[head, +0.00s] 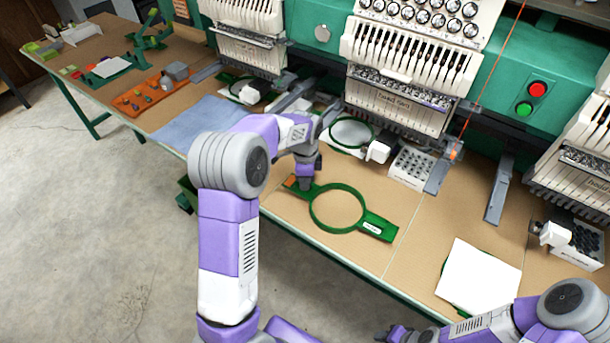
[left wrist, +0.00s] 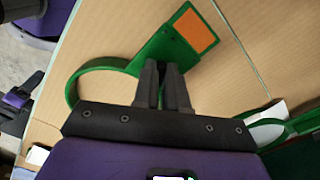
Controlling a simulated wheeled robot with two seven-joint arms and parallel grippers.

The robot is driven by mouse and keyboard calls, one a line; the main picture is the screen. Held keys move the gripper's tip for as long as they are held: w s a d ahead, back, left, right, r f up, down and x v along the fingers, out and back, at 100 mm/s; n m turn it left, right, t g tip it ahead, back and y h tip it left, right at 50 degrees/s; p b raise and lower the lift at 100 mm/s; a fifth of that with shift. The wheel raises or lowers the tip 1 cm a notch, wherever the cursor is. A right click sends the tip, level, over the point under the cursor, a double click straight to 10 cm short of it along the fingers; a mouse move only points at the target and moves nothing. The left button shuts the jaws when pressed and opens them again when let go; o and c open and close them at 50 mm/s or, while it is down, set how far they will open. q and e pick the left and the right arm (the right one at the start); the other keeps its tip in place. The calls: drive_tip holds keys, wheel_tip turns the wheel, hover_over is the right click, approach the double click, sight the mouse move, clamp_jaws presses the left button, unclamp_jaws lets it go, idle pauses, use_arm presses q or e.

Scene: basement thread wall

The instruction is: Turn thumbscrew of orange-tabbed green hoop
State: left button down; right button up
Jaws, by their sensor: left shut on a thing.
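The green hoop (head: 337,231) lies flat on the tan table, with an orange patch (head: 290,182) on its left tab and a white label on its right tab. The left wrist view shows part of its ring (left wrist: 98,66) and the orange patch (left wrist: 194,31). My left gripper (head: 305,186) points down where the ring meets the orange tab; its fingers (left wrist: 163,68) are close together there. The thumbscrew is hidden between and under the fingers. My right gripper (head: 393,333) is at the bottom edge, away from the hoop; its jaws are too unclear to read.
Embroidery machine heads (head: 405,75) stand along the back, with another green hoop (head: 370,128) under the middle one. A white sheet (head: 480,275) lies at right. A blue cloth (head: 205,124) and orange tray (head: 150,96) are at left. Bare table surrounds the hoop.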

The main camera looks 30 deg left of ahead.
use_arm(q)
drive_tip(key=n+p, duration=0.2)
drive_tip(key=n, duration=0.3)
drive_tip(key=shift+s+r+n, duration=0.1)
drive_tip(key=shift+s+n, duration=0.05)
drive_tip(key=shift+n, duration=0.15)
drive_tip(key=n+p, duration=0.2)
drive_tip(key=n, duration=0.3)
drive_tip(key=shift+d+p, duration=0.15)
drive_tip(key=shift+p, duration=0.15)
drive_tip(key=n+p, duration=0.2)
drive_tip(key=n, duration=0.4)
drive_tip(key=shift+d+n, duration=0.15)
drive_tip(key=shift+n, duration=0.25)
drive_tip(key=n+p, duration=0.2)
drive_tip(key=n, duration=0.3)
drive_tip(key=shift+n, duration=0.3)
drive_tip(key=c, duration=1.2)
unclamp_jaws()
drive_tip(key=shift+o, duration=0.2)
